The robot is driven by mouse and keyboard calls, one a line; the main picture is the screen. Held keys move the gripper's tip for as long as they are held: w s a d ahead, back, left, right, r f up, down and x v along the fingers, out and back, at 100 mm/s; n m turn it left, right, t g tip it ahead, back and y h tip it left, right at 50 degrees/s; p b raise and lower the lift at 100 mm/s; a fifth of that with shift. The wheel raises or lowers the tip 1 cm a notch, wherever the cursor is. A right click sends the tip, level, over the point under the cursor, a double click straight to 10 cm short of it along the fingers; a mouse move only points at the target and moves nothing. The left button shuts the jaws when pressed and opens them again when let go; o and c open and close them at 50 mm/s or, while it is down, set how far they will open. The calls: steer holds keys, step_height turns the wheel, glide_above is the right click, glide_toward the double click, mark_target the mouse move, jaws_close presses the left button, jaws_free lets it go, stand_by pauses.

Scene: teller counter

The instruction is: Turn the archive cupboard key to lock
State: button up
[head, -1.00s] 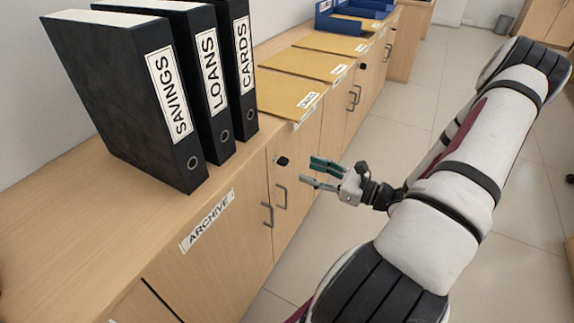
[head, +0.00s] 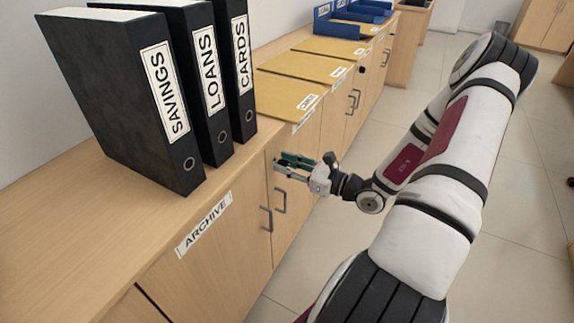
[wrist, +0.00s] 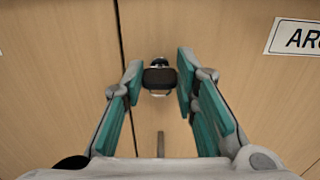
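The archive cupboard (head: 225,262) has a wooden front, an ARCHIVE label (head: 205,224) and two bar handles. The key (wrist: 160,78) has a dark head and sits in a metal lock on the door, just beside the dark seam between the doors in the wrist view. My gripper (head: 281,165) is at the door front, above the handles. In the head view the fingers mostly hide the key.
Black binders (head: 130,95) stand on the counter top (head: 60,235) above the cupboard. Yellow envelopes (head: 285,95) and blue trays (head: 345,22) lie farther along. A door handle (wrist: 160,145) shows below the key.

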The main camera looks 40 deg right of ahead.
jaws_close()
steer(key=shift+n, duration=0.4)
steer(key=n, duration=0.3)
steer(key=shift+n, duration=0.3)
steer(key=n+b, duration=0.2)
steer(key=n, duration=0.2)
steer(key=shift+a+f+n, duration=0.1)
steer(key=shift+f+n, duration=0.05)
steer(key=shift+n, duration=0.15)
steer(key=n+b, duration=0.3)
steer(key=n, duration=0.1)
steer(key=shift+f+n, duration=0.1)
steer(key=shift+n, duration=0.2)
steer(key=n+b, duration=0.4)
steer(key=b, duration=0.1)
steer(key=shift+s+a, duration=0.1)
steer(key=shift+n, duration=0.3)
